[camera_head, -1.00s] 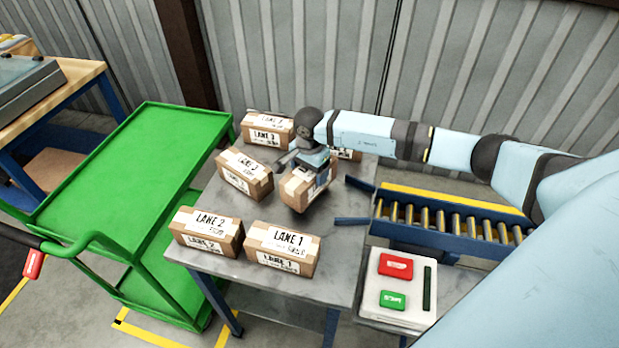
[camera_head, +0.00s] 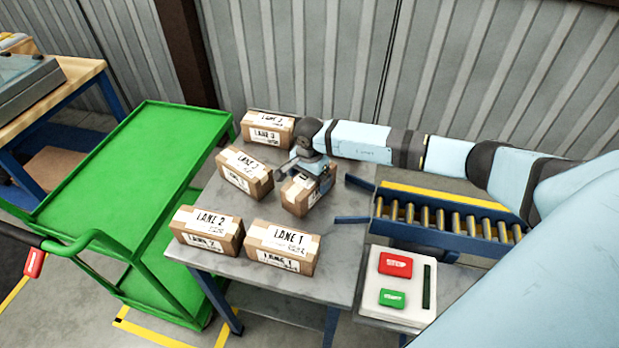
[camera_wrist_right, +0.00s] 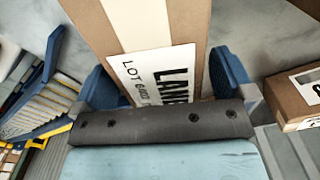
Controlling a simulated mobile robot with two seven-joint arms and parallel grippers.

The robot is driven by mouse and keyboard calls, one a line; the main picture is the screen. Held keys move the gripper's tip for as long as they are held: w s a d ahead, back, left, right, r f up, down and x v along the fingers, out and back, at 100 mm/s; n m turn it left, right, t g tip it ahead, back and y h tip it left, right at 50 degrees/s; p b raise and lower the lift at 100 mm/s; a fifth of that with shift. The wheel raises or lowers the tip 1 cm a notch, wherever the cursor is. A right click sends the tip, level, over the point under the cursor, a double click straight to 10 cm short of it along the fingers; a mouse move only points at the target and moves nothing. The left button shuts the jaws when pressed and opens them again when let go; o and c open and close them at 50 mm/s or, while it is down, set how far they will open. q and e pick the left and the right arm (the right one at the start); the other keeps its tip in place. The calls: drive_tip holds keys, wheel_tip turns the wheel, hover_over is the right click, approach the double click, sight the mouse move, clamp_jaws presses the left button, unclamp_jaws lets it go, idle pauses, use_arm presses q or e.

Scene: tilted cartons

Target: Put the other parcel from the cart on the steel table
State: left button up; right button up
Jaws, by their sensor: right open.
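The green cart (camera_head: 130,150) stands left of the steel table (camera_head: 225,200), and its top shelf is bare. A brown parcel (camera_head: 297,198) sits on the table beneath my right gripper (camera_head: 312,172). In the right wrist view, the parcel (camera_wrist_right: 120,35) with a LANE label lies between the two blue fingers of my right gripper (camera_wrist_right: 168,82). These are open on either side of it; I cannot tell whether they touch it. The gripper hides part of this parcel in the head view. My left gripper is not in view.
Other parcels stand on the table: two LANE 3 (camera_head: 268,128) (camera_head: 240,172), a LANE 2 (camera_head: 205,231) and a LANE 1 (camera_head: 280,247). A roller conveyor (camera_head: 450,218) and a button box (camera_head: 397,285) are at the right. The table's centre has some bare room.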

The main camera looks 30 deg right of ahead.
drive_tip(key=shift+r, duration=0.5)
wheel_tip(320, 180, up, 11)
drive_tip(key=b, duration=0.2)
drive_tip(key=shift+a, duration=0.1)
